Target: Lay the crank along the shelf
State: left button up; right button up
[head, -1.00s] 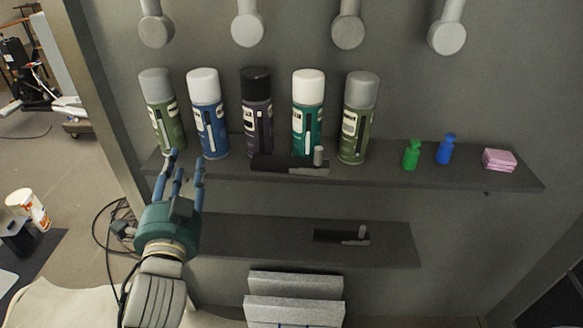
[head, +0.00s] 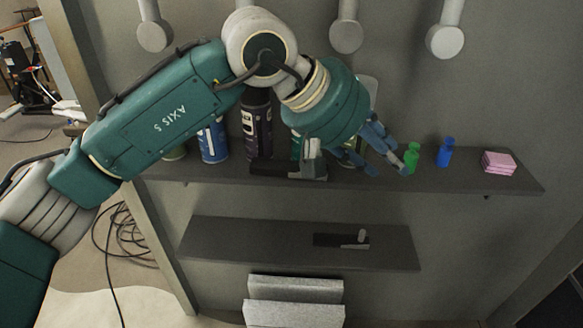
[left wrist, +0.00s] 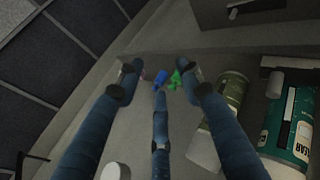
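A dark crank (head: 275,169) with a grey end and an upright peg lies on the upper shelf (head: 220,180), in front of the spray cans. A second, similar dark crank (head: 328,240) with a light end and peg lies on the lower shelf (head: 215,243). My left gripper (head: 388,152) is over the upper shelf, to the right of the upper crank and close to the small green bottle (head: 411,158). In the left wrist view its fingers (left wrist: 160,82) are spread, with nothing held between them. My right gripper is in neither view.
Spray cans, including a blue one (head: 213,143) and a dark one (head: 257,132), stand on the upper shelf, partly hidden by my left arm. A blue bottle (head: 445,152) and pink blocks (head: 499,162) stand farther right. Grey pegs (head: 446,40) project above. The lower shelf's left part is clear.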

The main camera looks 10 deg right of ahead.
aim_at(289, 161)
pick_arm(q)
jog(key=w+a+r+m+t+y, duration=0.1)
jog(key=w+a+r+t+y, duration=0.1)
jog(key=w+a+t+y, duration=0.55)
jog(key=w+f+g+b, duration=0.1)
jog(key=w+f, duration=0.1)
jog(key=f, duration=0.1)
jog(key=w+f+g+h+b, duration=0.1)
jog(key=f+b, duration=0.1)
jog(key=f, duration=0.1)
jog(key=w+f+g+b, duration=0.1)
jog(key=w+f, duration=0.1)
jog(key=f, duration=0.1)
jog(key=shift+w+d+f+h, duration=0.2)
jog(key=shift+w+d+h, duration=0.1)
jog(key=shift+d+h, duration=0.05)
jog(key=shift+w, duration=0.1)
jog(key=shift+c, duration=0.5)
grip_shut()
jog(key=shift+r, duration=0.15)
